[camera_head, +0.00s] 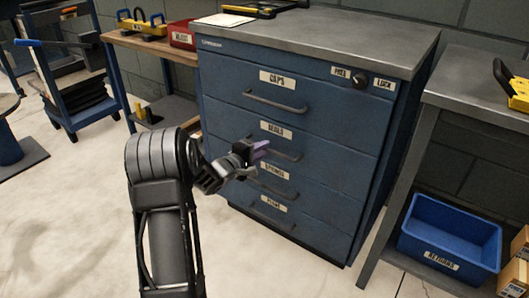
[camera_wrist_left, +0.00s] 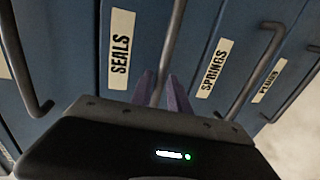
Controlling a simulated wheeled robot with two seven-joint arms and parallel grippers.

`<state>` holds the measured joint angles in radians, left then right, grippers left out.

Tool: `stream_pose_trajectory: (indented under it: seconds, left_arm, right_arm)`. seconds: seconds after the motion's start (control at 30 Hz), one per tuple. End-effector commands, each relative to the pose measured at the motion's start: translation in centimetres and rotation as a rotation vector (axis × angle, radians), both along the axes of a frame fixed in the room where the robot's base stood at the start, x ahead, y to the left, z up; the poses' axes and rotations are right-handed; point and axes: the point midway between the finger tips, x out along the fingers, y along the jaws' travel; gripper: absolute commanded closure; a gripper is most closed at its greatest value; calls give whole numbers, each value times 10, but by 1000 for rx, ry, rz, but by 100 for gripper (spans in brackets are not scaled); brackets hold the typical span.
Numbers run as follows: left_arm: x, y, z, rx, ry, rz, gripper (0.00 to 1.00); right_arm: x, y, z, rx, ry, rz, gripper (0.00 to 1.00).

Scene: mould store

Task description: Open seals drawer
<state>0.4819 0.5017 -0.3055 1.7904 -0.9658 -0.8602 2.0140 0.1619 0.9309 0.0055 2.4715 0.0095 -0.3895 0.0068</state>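The seals drawer (camera_head: 325,151) is the second drawer from the top of a blue cabinet, and its front is flush with the others. Its label also shows in the left wrist view (camera_wrist_left: 120,50). My left gripper (camera_head: 264,148) is at the left part of the seals drawer's bar handle (camera_head: 288,154). In the left wrist view its purple fingers (camera_wrist_left: 163,84) stand close on either side of the handle bar (camera_wrist_left: 172,40), apparently shut on it. The fingers hide part of the handle in the head view. My right gripper is not in view.
The caps drawer (camera_head: 325,109) is above; the springs drawer (camera_head: 318,190) and another drawer are below, all closed with bar handles. A lock (camera_head: 358,82) sits at the upper right. A grey bench (camera_head: 465,95) and a blue returns bin (camera_head: 450,235) stand right. Floor at the front left is clear.

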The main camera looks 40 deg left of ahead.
Motion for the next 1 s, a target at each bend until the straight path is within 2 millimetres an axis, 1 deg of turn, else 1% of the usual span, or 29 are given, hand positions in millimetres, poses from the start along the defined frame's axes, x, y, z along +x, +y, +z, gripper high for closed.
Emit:
stream_pose_trajectory:
  seconds: [0.03,0.13,0.4,0.43,0.7,1.0]
  left_arm:
    - [6,0,-4,0,0,-1,78]
    - [12,0,-3,0,-1,0,78]
    - [14,0,-3,-1,0,1,78]
    - [14,0,-3,-1,0,1,79]
    - [14,0,-3,-1,0,1,100]
    - [14,0,-3,-1,0,1,100]
  right_arm:
    - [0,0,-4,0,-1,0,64]
    - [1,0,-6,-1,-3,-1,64]
    - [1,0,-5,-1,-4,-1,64]
    - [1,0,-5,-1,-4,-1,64]
    - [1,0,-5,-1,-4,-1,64]
    - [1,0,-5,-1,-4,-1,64]
